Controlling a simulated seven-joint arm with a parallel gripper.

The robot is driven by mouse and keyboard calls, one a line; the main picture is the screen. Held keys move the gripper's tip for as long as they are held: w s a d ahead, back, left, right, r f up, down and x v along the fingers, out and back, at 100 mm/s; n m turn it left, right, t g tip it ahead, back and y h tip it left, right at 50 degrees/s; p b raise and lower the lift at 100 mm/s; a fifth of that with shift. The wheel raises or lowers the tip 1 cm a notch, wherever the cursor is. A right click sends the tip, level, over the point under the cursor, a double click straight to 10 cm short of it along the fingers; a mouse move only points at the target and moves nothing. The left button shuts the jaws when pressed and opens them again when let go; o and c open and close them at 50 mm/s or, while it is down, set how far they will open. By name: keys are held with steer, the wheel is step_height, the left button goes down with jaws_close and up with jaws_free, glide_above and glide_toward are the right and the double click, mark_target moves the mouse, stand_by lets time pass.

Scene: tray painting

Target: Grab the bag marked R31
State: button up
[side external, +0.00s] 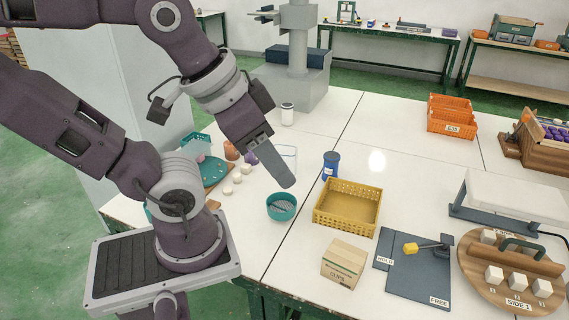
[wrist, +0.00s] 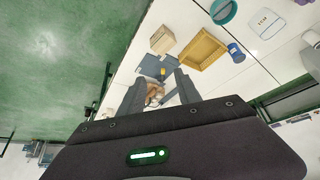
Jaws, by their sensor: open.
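I cannot make out a bag or any mark reading R31 in either view. Small rounded orange (side external: 231,150) and purple (side external: 250,157) items stand behind the teal board, but what they are is too small to tell. My gripper (side external: 284,182) is above the white table, near the teal bowl (side external: 282,207) and the yellow basket (side external: 322,219) in the side view. In the wrist view, the two fingers of my gripper (wrist: 160,92) are spread apart with nothing held between them. The wooden round board (wrist: 153,90) shows beyond them.
A cardboard box (side external: 343,263), dark mat (side external: 411,270) marked HOLD and FREE, and blue jar (side external: 331,165) are on the table. Stacked orange crates (side external: 451,116) stand behind. The wooden round board (side external: 513,272) marked SIDE 1 and a white-topped stand (side external: 515,199) occupy the right.

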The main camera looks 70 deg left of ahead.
steer(key=o, duration=1.2)
